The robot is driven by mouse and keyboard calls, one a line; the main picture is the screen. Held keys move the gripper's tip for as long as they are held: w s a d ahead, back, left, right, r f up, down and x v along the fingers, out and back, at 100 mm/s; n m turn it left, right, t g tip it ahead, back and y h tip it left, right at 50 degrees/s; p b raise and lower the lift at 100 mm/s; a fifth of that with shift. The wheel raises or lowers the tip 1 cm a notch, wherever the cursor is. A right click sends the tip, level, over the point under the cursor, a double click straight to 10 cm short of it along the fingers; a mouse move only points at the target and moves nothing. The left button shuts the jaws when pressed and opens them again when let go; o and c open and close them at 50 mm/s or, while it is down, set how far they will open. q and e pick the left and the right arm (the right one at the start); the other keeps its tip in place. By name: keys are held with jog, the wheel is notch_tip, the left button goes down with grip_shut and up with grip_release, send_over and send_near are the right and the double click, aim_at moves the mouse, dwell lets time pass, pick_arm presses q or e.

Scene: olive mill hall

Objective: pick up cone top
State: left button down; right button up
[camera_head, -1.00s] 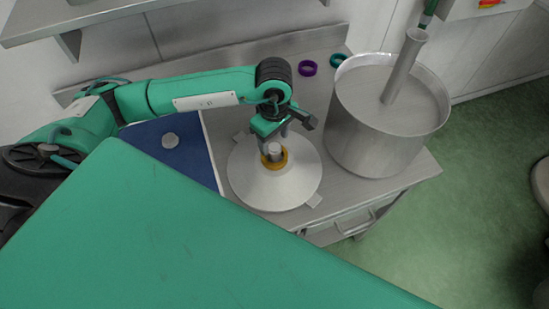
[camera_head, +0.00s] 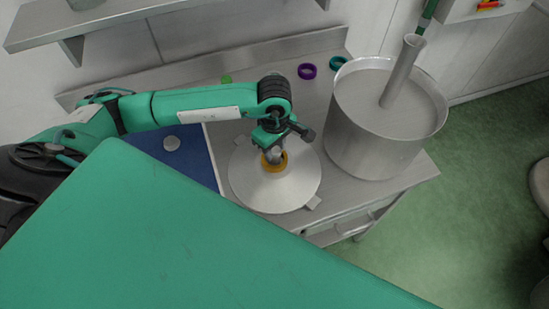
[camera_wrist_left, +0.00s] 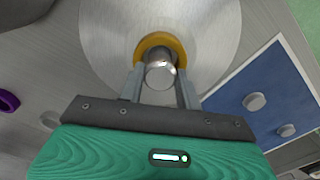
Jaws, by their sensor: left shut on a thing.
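The cone top (camera_head: 252,187) is a wide, shallow silvery metal cone on the steel worktop, with a yellow ring (camera_head: 283,167) around its central neck. My left gripper (camera_head: 273,153) comes down over the neck from above. In the left wrist view its two fingers (camera_wrist_left: 161,88) are shut on the shiny round metal knob (camera_wrist_left: 160,74) at the cone's centre, one on each side. The yellow ring (camera_wrist_left: 172,41) sits around the knob's base, beyond the fingertips. The cone appears to rest on the worktop. My right gripper is not in view.
A large steel pot (camera_head: 372,148) with a tube (camera_head: 401,72) in it stands close to the right. Purple (camera_head: 307,71), teal (camera_head: 337,62) and green (camera_head: 226,79) rings lie at the back. A blue mat (camera_head: 199,160) with metal knobs lies left; a shelf (camera_head: 130,18) hangs above.

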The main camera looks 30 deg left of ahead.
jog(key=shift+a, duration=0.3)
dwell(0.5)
pick_arm(q)
jog(key=shift+w+r, duration=0.1)
jog(key=shift+r, duration=0.05)
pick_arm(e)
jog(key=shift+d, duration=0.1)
